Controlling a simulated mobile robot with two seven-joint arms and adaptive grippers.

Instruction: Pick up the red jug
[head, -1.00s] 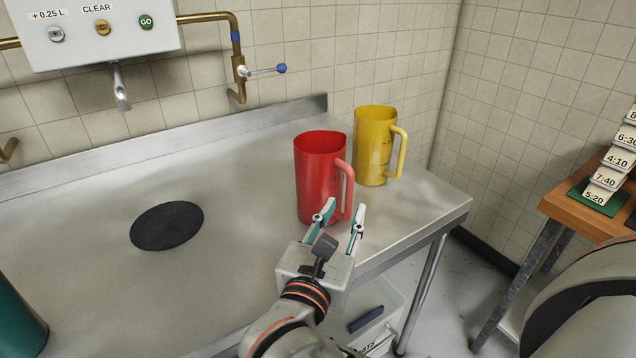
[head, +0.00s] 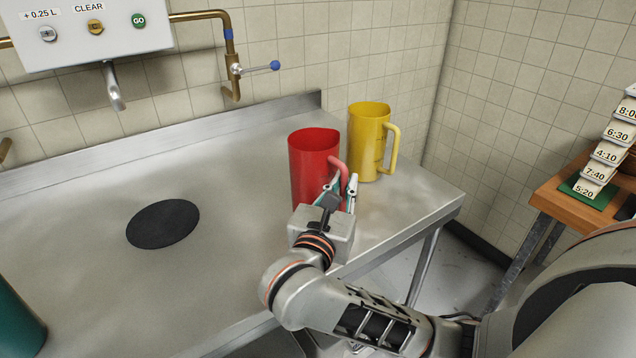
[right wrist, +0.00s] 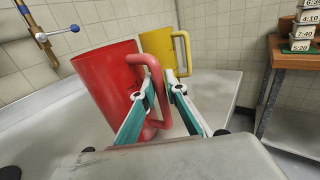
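The red jug (head: 313,163) stands upright on the steel table, its handle turned to the front right. It also shows in the right wrist view (right wrist: 103,85), tilted by the camera angle. My right gripper (head: 344,187) is at the handle. In the right wrist view, its teal-padded fingers (right wrist: 161,84) lie on either side of the handle's upright part. They look open, with a small gap between the handle and the right-hand finger. Part of the jug's lower front is hidden by the gripper in the head view. My left gripper is not in view.
A yellow jug (head: 369,143) stands close behind and right of the red one. The steel table (head: 235,240) has a black round disc (head: 163,224). A spout (head: 113,88) hangs above its back. A wooden stand (head: 562,200) with time cards is at right.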

